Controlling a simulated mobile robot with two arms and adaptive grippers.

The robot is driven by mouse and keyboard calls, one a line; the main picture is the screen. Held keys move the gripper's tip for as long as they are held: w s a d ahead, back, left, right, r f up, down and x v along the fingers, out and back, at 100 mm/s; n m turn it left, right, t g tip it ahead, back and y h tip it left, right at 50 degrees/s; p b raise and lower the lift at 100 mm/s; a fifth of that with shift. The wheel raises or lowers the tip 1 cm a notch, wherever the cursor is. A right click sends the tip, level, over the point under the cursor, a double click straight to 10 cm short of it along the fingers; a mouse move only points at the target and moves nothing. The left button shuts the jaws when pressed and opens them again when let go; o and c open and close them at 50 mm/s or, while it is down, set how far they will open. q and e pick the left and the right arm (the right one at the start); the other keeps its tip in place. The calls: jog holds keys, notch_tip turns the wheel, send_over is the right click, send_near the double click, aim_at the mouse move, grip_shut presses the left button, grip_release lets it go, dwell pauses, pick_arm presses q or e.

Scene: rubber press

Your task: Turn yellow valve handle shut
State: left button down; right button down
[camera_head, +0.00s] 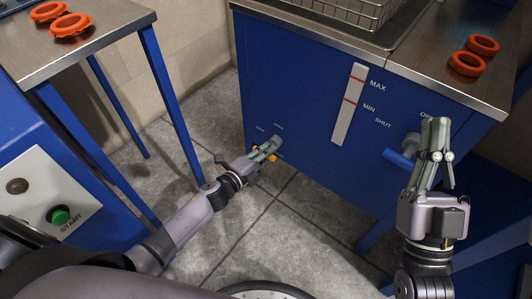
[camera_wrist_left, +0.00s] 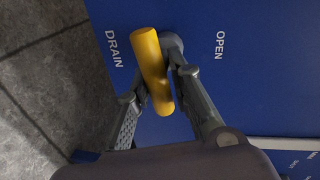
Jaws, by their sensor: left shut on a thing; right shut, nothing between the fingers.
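The yellow valve handle (camera_wrist_left: 152,62) is a short rounded bar on a grey stem, low on the blue cabinet front, between the words DRAIN and OPEN. In the wrist view it lies slightly tilted between the two fingers of my left gripper (camera_wrist_left: 160,88), which is shut on it. In the head view my left gripper (camera_head: 267,150) reaches the lower left of the cabinet and hides most of the handle; only yellow ends (camera_head: 272,158) show. My right gripper (camera_head: 437,150) is shut and empty, raised in front of the cabinet's right side.
A blue valve handle (camera_head: 398,158) is beside my right gripper, near the words OPEN and SHUT. A level gauge (camera_head: 349,105) marks MAX and MIN. Orange rings lie on the cabinet top (camera_head: 430,70) and left table (camera_head: 110,38). The left table's leg (camera_head: 172,105) stands near my left arm.

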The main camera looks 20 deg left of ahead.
pick_arm(q)
jog(key=shift+s+d+f+m, duration=0.25)
jog(key=shift+f+m, duration=0.15)
jog(key=shift+m, duration=0.2)
pick_arm(e)
jog(key=shift+s+r+y, duration=0.3)
jog(key=shift+s, duration=0.05)
jog(key=shift+s+r+t, duration=0.1)
jog(key=shift+r+t, duration=0.05)
jog(key=shift+t, duration=0.15)
pick_arm(q)
jog(key=shift+a, duration=0.1)
jog(key=c, duration=1.7)
grip_release()
jog(key=shift+o, duration=0.9)
jog(key=shift+w+r, duration=0.1)
jog(key=shift+w, duration=0.1)
jog(key=shift+a, duration=0.1)
jog(key=v, duration=1.2)
